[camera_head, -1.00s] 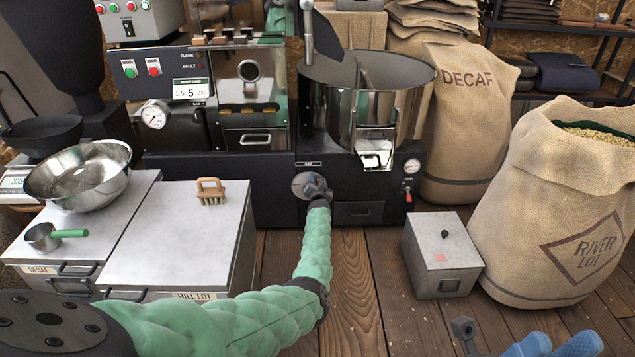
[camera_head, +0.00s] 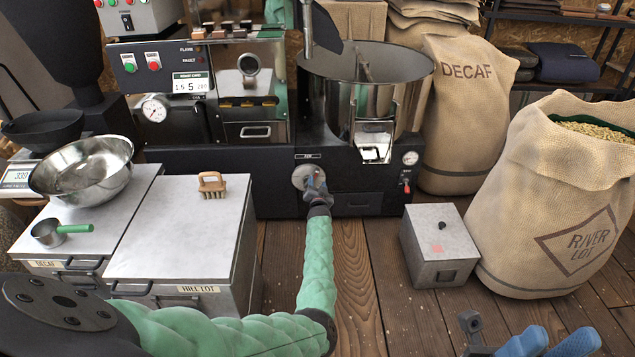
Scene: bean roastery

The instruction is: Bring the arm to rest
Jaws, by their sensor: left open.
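My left arm, in a green padded sleeve, comes in from the lower left and reaches toward the front of the roaster (camera_head: 350,175). My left gripper (camera_head: 316,178) is at the arm's far end, in front of the round metal disc (camera_head: 303,177) on the roaster's black base. It is open, and I see nothing held in it. I cannot tell whether it touches the disc. My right gripper (camera_head: 471,322) shows only in part at the bottom edge, beside blue parts of my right arm; its jaw opening is not clear.
Two lidded bins, DECAF (camera_head: 60,225) and HILL LOT (camera_head: 180,225), stand at left. They carry a steel bowl (camera_head: 82,172), a scoop (camera_head: 60,232) and a brush (camera_head: 212,185). A grey box (camera_head: 425,230) and the RIVER LOT sack (camera_head: 545,205) stand at right. Floor between is clear.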

